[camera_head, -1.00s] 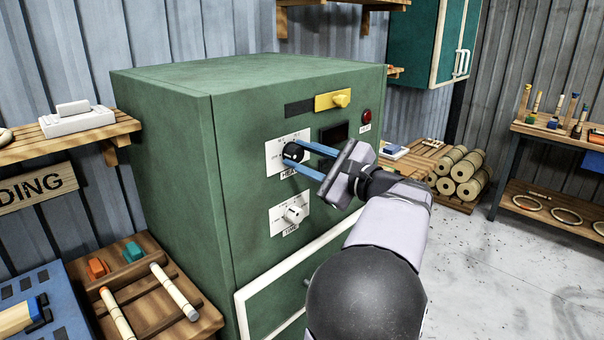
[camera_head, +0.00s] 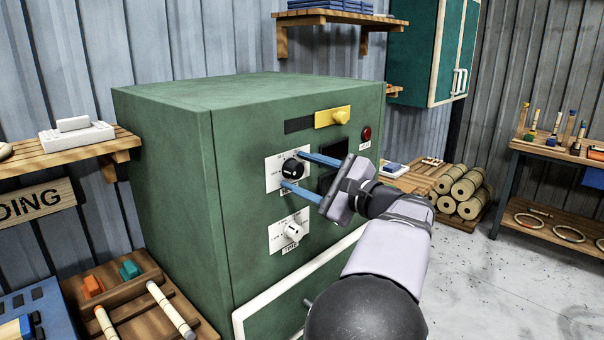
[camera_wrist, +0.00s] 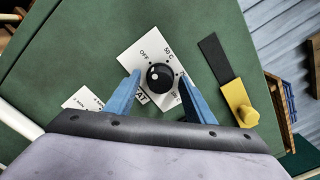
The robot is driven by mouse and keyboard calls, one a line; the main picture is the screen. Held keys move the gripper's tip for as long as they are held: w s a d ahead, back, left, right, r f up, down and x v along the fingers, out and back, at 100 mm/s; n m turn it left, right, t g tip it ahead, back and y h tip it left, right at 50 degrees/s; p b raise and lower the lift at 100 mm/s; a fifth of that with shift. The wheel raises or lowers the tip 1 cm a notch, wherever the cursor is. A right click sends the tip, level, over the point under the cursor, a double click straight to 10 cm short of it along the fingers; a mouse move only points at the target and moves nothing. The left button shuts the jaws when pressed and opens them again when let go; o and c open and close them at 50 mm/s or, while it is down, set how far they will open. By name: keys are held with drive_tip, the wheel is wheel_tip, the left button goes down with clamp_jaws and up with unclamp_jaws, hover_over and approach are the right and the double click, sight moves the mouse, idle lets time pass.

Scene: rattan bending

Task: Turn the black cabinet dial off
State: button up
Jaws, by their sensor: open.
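The black cabinet dial (camera_head: 292,169) sits on a white plate on the front of the green cabinet (camera_head: 160,150). It also shows in the wrist view (camera_wrist: 160,77), with OFF printed on the plate at its upper left and 50 C at its upper right. Which mark its pointer faces is too small to tell. My gripper (camera_head: 291,170) is open, with one blue finger on each side of the dial. In the wrist view, gaps show between the dial and both fingertips.
A white dial (camera_head: 293,231) on its own plate is just below. A yellow slider knob (camera_head: 340,117) and a red button (camera_head: 366,134) are above and to the right. A white-framed drawer (camera_head: 290,295) lies below. A wooden shelf (camera_head: 70,154) stands at the left.

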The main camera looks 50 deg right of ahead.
drive_tip(key=s+b, duration=0.2)
drive_tip(key=s, duration=0.5)
drive_tip(key=shift+s, duration=0.2)
idle(0.4)
